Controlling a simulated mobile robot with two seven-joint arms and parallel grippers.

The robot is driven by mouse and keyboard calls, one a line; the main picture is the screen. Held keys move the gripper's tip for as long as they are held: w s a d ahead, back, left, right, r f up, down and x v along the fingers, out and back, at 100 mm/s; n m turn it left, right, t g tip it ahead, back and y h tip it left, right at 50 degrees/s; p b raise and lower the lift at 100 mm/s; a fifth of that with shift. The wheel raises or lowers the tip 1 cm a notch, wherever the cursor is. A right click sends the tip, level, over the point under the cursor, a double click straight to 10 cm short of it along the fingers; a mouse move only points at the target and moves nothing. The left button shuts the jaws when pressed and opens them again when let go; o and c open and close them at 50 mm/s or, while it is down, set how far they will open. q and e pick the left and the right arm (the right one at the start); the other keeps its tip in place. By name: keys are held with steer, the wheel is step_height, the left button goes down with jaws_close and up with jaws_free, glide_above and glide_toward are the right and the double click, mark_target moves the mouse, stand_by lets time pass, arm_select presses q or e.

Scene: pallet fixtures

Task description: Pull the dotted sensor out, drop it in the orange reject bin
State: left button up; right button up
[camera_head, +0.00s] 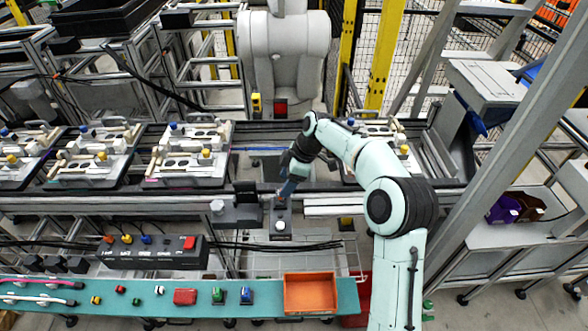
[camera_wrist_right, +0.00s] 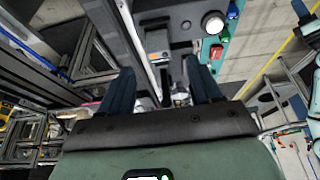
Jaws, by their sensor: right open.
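My right gripper (camera_head: 283,194) is open and points down at a small dark fixture beside the conveyor. In the right wrist view its two dark blue fingers (camera_wrist_right: 160,88) are apart, with nothing held between them. A small grey block with an orange-brown face (camera_wrist_right: 157,45) sits on the fixture just beyond the fingertips; it may be the sensor, but I cannot make out dots. In the head view the fingers partly hide that spot. The orange reject bin (camera_head: 310,277) stands on the teal shelf at the front, and looks empty. My left gripper is not in view.
The teal shelf (camera_head: 140,290) carries several small coloured parts left of the bin. A white round button (camera_head: 280,225) sits on the fixture in front of the gripper. Pallets (camera_head: 185,157) with parts stand on the conveyor. A dark control box (camera_head: 150,250) is at left.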

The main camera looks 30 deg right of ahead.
steer(key=x, duration=0.6)
steer(key=shift+w+r, duration=0.1)
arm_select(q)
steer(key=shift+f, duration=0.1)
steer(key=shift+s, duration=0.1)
arm_select(e)
jaws_close()
steer(key=shift+r, duration=0.3)
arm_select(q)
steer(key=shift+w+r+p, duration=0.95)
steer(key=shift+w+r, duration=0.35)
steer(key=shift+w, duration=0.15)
arm_select(e)
steer(key=shift+r, duration=2.45)
